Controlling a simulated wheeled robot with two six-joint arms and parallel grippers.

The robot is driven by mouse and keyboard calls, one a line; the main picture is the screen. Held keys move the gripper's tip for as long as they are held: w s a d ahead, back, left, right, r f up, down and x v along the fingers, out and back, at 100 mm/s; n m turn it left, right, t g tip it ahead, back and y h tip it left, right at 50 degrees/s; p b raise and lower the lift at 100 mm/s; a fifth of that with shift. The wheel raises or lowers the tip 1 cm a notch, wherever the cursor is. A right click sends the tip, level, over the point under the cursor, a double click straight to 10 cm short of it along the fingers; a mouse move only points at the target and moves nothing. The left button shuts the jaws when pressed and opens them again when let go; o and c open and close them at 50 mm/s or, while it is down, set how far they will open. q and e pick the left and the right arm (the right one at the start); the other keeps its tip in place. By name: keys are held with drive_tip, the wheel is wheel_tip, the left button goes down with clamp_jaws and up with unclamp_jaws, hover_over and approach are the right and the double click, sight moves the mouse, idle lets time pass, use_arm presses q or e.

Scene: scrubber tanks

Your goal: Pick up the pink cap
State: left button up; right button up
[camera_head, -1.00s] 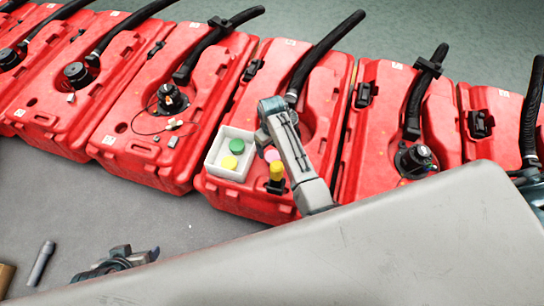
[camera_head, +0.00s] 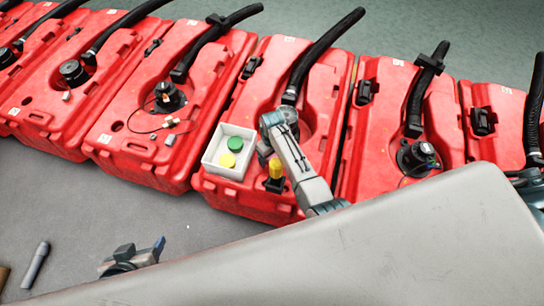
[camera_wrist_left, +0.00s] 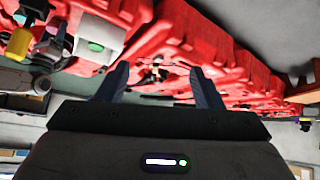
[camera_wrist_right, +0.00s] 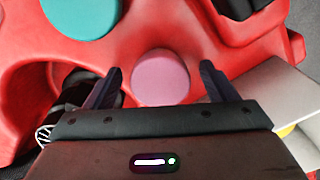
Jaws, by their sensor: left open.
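The pink cap (camera_wrist_right: 160,77) shows in the right wrist view as a flat round disc on the red tank. My right gripper (camera_wrist_right: 161,70) is open above it, with its fingers apart on either side of the cap and a gap to each. In the head view my right arm hides the cap, and the right gripper (camera_head: 266,152) is seen from above over the middle tank. My left gripper (camera_head: 140,256) is low at the left in the head view, away from the tanks. In the left wrist view it (camera_wrist_left: 159,70) is open and empty.
A white box (camera_head: 213,166) holding a green cap (camera_head: 235,144) and a yellow cap (camera_head: 228,160) sits on the tank left of my right gripper. A yellow-topped piece (camera_head: 276,168) stands beside the arm. Black hoses (camera_head: 318,52) rise from the tanks. A teal disc (camera_wrist_right: 80,14) lies near the pink cap.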

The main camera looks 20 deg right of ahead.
drive_tip(key=c, duration=1)
drive_tip(key=shift+r, duration=0.1)
